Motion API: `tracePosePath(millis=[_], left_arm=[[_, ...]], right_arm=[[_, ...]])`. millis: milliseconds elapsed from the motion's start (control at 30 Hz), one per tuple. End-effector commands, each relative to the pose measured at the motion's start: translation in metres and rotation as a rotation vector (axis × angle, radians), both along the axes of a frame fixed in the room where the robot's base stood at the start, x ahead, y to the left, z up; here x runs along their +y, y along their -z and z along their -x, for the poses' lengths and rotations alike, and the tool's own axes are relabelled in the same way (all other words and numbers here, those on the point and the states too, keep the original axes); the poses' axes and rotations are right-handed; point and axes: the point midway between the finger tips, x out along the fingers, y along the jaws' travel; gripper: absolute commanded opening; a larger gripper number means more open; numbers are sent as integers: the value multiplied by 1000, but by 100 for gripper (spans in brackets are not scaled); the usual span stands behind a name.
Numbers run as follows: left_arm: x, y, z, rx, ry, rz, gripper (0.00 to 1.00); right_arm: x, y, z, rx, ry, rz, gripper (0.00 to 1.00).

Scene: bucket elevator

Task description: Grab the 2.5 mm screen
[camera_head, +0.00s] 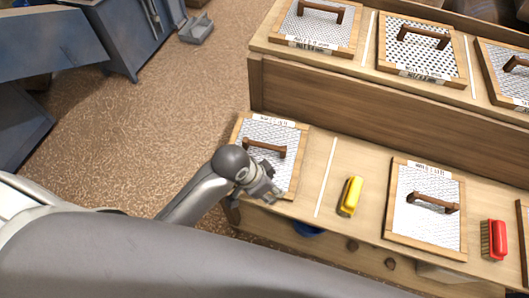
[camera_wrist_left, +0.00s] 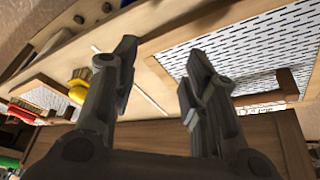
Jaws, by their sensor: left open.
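Several wood-framed screens with brown bar handles lie on a two-level wooden shelf. Their printed labels are too small to read, so I cannot tell which is the 2.5 mm one. My left gripper (camera_head: 268,190) is over the lower part of the lower-left screen (camera_head: 286,135), close to its handle (camera_head: 264,148). In the left wrist view my open gripper (camera_wrist_left: 160,72) has nothing between its fingers, and a slotted screen (camera_wrist_left: 235,48) with a brown handle (camera_wrist_left: 268,97) is to their right. My right gripper is in neither view.
A yellow brush (camera_head: 350,196) lies right of a pale divider strip (camera_head: 325,178). Beyond are another lower screen (camera_head: 415,228) and a red brush (camera_head: 494,239). Open floor (camera_head: 160,120) is at the left.

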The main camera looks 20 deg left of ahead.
Motion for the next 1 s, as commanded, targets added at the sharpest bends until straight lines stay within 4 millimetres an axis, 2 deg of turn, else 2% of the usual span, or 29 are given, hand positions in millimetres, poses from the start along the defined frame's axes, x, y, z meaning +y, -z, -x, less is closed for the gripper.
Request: tracePosePath(millis=[33,167,300,367,500,700,867,1000], left_arm=[[-9,-4,-13,-13,79,-10,41],[-27,-9,-37,-16,291,-47,41],[-28,-14,-64,-3,491,-120,41],[-22,-17,-76,8,562,-158,41],[3,-27,-105,47,690,-251,41],[41,-47,-138,102,776,-341,41],[57,-54,-148,124,796,-369,41],[60,-39,-150,132,800,-372,41]], right_arm=[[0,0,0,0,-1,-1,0],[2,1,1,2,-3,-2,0],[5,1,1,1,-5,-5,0],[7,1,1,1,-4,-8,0],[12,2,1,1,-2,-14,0],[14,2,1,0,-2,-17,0],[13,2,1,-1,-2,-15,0],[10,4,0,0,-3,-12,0]])
